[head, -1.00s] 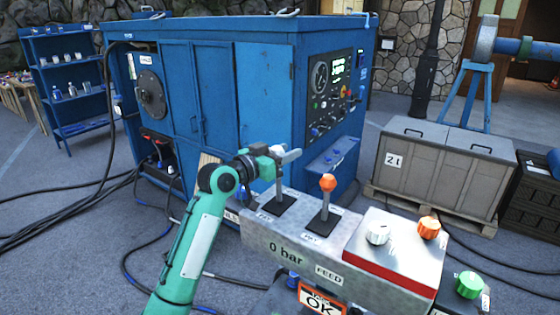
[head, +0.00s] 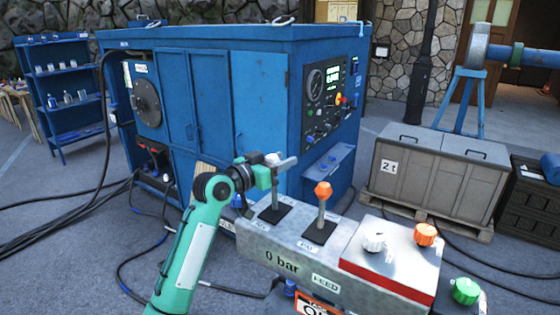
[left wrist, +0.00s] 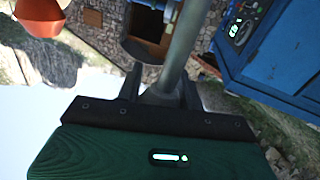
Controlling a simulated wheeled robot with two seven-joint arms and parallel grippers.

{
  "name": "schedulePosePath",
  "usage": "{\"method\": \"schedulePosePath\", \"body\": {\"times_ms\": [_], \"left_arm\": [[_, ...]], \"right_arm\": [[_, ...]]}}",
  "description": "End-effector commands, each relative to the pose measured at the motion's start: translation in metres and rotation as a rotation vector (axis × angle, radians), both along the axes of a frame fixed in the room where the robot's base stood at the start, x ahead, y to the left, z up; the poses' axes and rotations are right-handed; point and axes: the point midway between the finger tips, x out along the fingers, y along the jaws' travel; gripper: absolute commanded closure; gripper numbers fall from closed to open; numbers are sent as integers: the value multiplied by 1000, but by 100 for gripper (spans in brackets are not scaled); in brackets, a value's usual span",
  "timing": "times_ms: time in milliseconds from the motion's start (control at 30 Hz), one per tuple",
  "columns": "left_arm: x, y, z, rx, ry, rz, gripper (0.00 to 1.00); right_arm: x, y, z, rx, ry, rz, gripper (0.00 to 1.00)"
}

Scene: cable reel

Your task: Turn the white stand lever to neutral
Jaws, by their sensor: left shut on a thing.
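The white-knobbed stand lever (head: 275,192) stands nearly upright from a black slot plate on the grey control stand (head: 290,252). My left gripper (head: 276,166) is shut on this lever near its top, just under the white knob (head: 272,158). In the left wrist view, the lever's metal shaft (left wrist: 186,45) runs between the fingers of the gripper (left wrist: 162,92). The fingers partly hide the upper end of the lever. My right gripper is not in view.
An orange-knobbed lever (head: 322,205) stands just right of the held lever; its knob also shows in the left wrist view (left wrist: 40,15). A box with white (head: 374,241) and orange (head: 425,234) knobs sits farther right. A large blue cabinet (head: 210,100) stands behind.

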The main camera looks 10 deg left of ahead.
Motion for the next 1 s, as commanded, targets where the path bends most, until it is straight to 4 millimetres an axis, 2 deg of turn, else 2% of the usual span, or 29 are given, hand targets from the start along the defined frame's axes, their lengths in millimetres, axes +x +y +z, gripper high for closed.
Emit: {"method": "schedulePosePath", "body": {"times_ms": [33,200,233,300,333,600,733,867,1000], "left_arm": [[1,-2,-13,8,24,-4,100],[1,-2,-13,8,24,-4,100],[1,-2,-13,8,24,-4,59],[1,-2,-12,7,21,-4,45],[1,-2,-11,6,20,-4,42],[0,0,-6,4,11,-2,42],[-6,5,-7,4,8,0,42],[-24,17,-11,8,8,0,42],[-51,36,-12,8,8,1,42]], "right_arm": [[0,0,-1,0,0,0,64],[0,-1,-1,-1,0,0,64],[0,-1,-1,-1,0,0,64],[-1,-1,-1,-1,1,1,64],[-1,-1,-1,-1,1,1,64],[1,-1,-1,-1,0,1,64],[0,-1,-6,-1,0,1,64],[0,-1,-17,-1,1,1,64],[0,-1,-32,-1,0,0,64]]}}
